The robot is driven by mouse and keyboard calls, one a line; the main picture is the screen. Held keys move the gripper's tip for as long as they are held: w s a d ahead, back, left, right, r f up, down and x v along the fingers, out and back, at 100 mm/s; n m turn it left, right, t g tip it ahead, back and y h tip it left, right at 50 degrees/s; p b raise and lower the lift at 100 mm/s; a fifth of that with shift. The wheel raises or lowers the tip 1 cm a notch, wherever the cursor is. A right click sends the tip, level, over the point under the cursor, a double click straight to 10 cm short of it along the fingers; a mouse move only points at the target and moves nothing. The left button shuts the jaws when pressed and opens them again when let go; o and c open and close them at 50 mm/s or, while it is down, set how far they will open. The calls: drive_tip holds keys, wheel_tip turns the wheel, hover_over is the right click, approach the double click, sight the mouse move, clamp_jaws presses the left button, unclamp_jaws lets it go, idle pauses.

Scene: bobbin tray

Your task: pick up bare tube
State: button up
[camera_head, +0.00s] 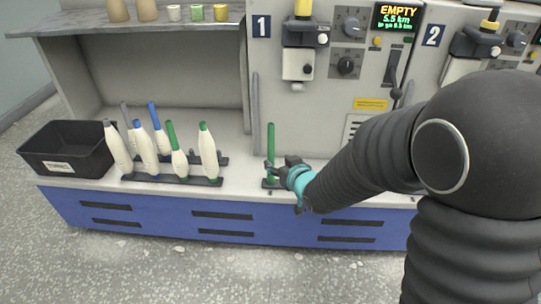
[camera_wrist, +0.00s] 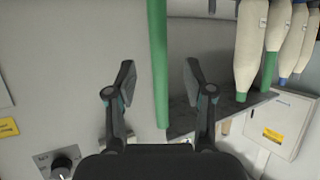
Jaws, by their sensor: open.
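The bare tube (camera_head: 270,143) is a plain green rod, standing upright on a small dark base on the counter, left of machine 1's lower panel. My gripper (camera_head: 276,172) is at its lower part, just to the right and in front. In the wrist view the green tube (camera_wrist: 159,60) runs down between the two spread fingers of my gripper (camera_wrist: 159,85). The fingers are open, with a visible gap on each side of the tube. I cannot tell how deep the tube sits between them.
Several cream-wound bobbins (camera_head: 208,152) with green, blue and grey tips stand on a dark rack (camera_head: 205,182) to the left. A black bin (camera_head: 50,165) is at the far left. The machine panel (camera_head: 300,120) rises behind. Counter between rack and tube is clear.

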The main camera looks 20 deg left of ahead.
sight(273, 157)
drive_tip(key=shift+r+x, duration=0.1)
drive_tip(key=shift+x, duration=1.55)
drive_tip(key=shift+r+x, duration=0.15)
drive_tip(key=shift+x, duration=1.55)
drive_tip(key=shift+w, duration=0.1)
clamp_jaws()
